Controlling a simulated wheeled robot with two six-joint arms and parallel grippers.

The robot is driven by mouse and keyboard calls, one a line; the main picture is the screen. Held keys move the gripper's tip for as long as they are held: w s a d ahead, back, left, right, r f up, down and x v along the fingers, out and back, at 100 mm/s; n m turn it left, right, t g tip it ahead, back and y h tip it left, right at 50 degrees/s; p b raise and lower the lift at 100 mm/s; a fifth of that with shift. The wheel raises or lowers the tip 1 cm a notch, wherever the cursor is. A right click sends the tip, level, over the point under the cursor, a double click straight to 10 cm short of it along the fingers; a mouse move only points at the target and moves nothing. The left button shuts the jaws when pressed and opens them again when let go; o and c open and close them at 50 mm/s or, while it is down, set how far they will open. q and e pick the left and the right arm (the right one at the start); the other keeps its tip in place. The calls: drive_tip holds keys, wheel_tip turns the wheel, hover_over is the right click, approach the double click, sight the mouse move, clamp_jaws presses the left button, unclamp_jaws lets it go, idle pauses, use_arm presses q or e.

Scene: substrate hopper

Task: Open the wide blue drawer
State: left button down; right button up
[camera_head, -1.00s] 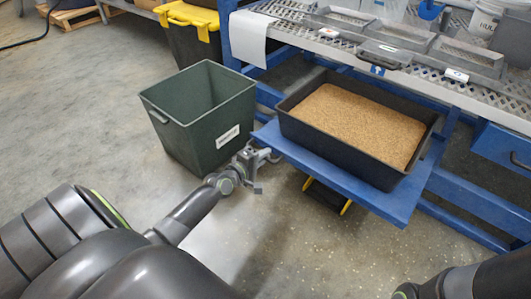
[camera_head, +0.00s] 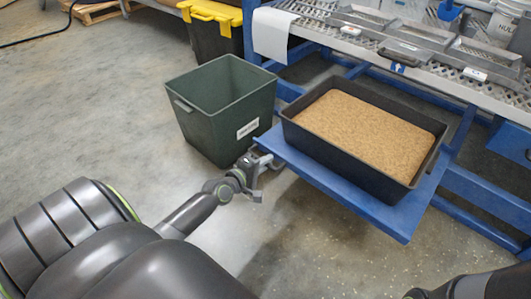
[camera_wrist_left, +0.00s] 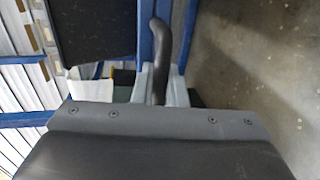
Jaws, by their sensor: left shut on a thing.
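The wide blue drawer (camera_head: 392,222) is a flat blue slide-out platform, extended from under the metal bench toward me. A black tub (camera_head: 295,137) full of tan granules rests on it. My left gripper (camera_head: 254,177) is at the drawer's near left edge. In the left wrist view, a dark curved handle (camera_wrist_left: 161,35) runs beside a blue bar (camera_wrist_left: 146,25) and passes between the jaws of the left gripper (camera_wrist_left: 160,88), which are shut on it. The handle is mostly hidden in the head view. My right gripper is out of view.
A dark green bin (camera_head: 215,128) stands on the floor just left of the drawer. Another blue drawer (camera_head: 512,140) shows at the right edge. The bench top (camera_head: 420,75) holds several grey trays. The floor in front of the drawer is clear.

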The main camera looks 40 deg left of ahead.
use_arm(q)
drive_tip(key=c, duration=1.5)
unclamp_jaws()
drive_tip(key=shift+c, duration=0.2)
drive_tip(key=shift+s, duration=0.1)
drive_tip(key=v, duration=1.7)
drive_tip(key=shift+a, duration=0.1)
